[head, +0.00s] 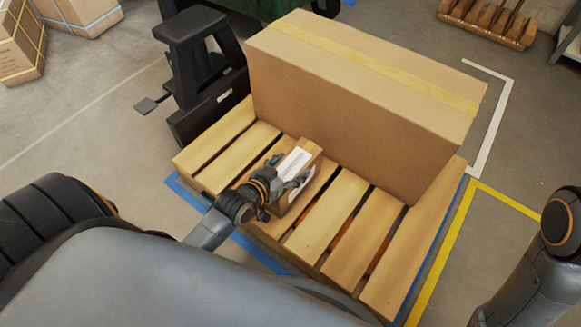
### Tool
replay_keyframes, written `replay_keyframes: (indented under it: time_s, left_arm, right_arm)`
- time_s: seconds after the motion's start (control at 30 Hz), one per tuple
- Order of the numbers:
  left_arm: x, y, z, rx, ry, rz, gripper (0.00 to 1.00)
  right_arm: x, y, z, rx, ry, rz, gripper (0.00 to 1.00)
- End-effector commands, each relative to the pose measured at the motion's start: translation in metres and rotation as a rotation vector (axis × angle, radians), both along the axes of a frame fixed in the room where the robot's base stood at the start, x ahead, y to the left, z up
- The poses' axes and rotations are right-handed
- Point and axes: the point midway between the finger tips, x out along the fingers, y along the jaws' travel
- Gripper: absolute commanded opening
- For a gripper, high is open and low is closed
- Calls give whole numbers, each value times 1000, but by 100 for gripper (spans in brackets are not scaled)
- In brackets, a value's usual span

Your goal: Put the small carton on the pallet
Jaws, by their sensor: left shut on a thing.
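The small carton (307,155) is brown with a white label on top. My left gripper (285,172) is shut on it from its left side. The carton is at the pallet's near part, over or on the slats; I cannot tell whether its underside touches them. The wooden pallet (331,207) lies on the floor with bare slats along its near side. A large taped carton (350,105) stands on the pallet's far part, just behind the small carton. My right arm shows at the right edge, but its gripper is outside the picture.
A black pallet-truck-like machine (196,70) stands at the pallet's left end. Strapped cartons (18,45) are at the far left. A wooden rack (487,22) is at the far right. Blue, yellow and white floor lines surround the pallet; bare slats lie right of the small carton.

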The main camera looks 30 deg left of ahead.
Motion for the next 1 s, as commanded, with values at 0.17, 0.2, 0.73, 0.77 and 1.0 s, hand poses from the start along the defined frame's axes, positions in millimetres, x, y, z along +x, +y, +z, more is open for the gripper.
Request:
replay_keyframes:
  time_s: [0.17, 0.2, 0.73, 0.77, 1.0]
  left_arm:
    - [1, 0, 0, 0, -5, 0, 6]
    - [0, 0, -2, 0, 0, 0, 75]
    - [-3, 1, 3, 0, 2, 0, 92]
    - [-6, 1, 4, 1, 3, 1, 92]
    - [-47, 7, 24, 2, 6, 0, 92]
  right_arm:
    - [0, 0, 0, 0, 0, 0, 40]
    - [0, 0, 0, 0, 0, 0, 40]
    - [-1, 0, 4, 0, -3, 0, 40]
    - [-1, 0, 6, 1, -5, 1, 40]
    - [20, -2, -6, 6, 95, 4, 40]
